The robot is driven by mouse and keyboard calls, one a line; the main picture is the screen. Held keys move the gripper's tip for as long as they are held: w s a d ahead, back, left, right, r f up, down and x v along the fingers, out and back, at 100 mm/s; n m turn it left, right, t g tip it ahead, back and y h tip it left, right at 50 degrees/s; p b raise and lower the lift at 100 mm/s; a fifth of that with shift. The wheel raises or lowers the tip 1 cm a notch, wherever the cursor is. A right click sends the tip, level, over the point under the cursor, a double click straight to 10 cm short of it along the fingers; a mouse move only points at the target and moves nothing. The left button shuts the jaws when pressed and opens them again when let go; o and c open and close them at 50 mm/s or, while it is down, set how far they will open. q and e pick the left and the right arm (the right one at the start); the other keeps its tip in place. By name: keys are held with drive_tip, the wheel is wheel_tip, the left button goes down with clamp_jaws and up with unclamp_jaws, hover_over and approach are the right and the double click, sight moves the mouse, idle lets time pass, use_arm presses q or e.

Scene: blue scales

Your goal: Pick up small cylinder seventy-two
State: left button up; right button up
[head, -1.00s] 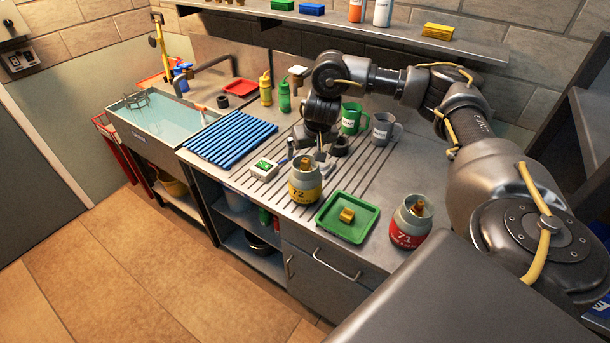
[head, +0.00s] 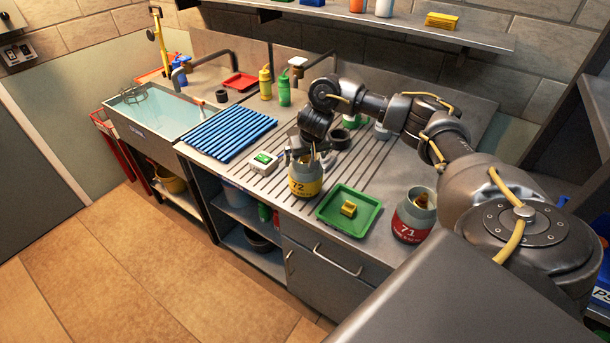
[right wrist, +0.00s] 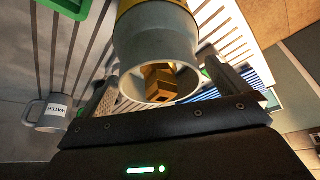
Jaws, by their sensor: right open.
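Small cylinder seventy-two (head: 305,188), grey with a yellow band marked 72, stands upright on the ribbed steel counter. My right gripper (head: 313,152) is just above and behind its collar, pointing down at it. In the right wrist view, the grey collar (right wrist: 150,52) and brass valve (right wrist: 160,83) lie between the two open fingers (right wrist: 165,88). I cannot tell whether either finger touches the collar. The red-banded cylinder 71 (head: 412,222) stands apart at the counter's right front. My left gripper is not in view.
A green tray (head: 331,218) with a yellow block (head: 348,208) lies just right of cylinder seventy-two. A grey mug (right wrist: 47,113) shows in the right wrist view.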

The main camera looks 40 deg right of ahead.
drive_tip(key=shift+w+f, duration=0.1)
drive_tip(key=shift+f, duration=0.15)
drive_tip(key=shift+r, duration=0.1)
drive_tip(key=shift+c, duration=0.4)
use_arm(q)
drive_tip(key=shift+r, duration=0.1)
use_arm(e)
drive_tip(key=c, duration=1.9)
